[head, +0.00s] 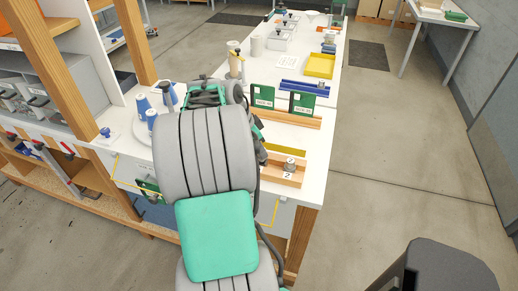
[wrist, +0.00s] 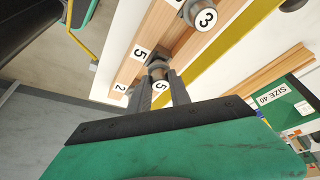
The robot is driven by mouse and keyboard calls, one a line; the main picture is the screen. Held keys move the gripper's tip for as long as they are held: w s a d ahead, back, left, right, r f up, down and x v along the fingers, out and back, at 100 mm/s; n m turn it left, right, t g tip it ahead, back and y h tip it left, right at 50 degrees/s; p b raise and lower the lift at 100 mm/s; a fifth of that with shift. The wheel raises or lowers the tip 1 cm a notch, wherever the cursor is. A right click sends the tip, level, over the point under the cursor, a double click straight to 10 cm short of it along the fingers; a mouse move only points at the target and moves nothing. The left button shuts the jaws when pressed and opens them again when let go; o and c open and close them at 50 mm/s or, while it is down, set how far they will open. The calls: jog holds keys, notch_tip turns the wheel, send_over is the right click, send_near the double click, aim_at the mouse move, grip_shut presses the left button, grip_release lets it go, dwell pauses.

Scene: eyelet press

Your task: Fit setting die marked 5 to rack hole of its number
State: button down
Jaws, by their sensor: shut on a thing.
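In the wrist view, my gripper (wrist: 163,98) is shut on the setting die marked 5 (wrist: 161,85), a small grey cylinder with a white numbered face. The die is at the wooden rack (wrist: 185,47), beside the rack label 5 (wrist: 140,52). I cannot tell whether its far end is in the hole. A label 2 (wrist: 120,87) is farther along the rack. A die marked 3 (wrist: 205,19) stands at the rack's other end. In the head view, the rack (head: 270,172) is partly hidden by my arm, which also hides my gripper.
Green SIZE cards (head: 263,97) stand in a wooden holder behind the rack. Blue spools (head: 143,106) are on the left of the white bench. A blue tray (head: 303,88) and a yellow tray (head: 320,66) lie farther back. The bench's right edge is close to the rack.

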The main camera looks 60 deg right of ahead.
jog(key=shift+f+b, duration=0.85)
jog(key=shift+f, duration=0.2)
jog(key=c, duration=1.1)
grip_release()
jog(key=shift+r, duration=0.15)
jog(key=shift+r+p, duration=1.75)
jog(key=shift+r, duration=0.65)
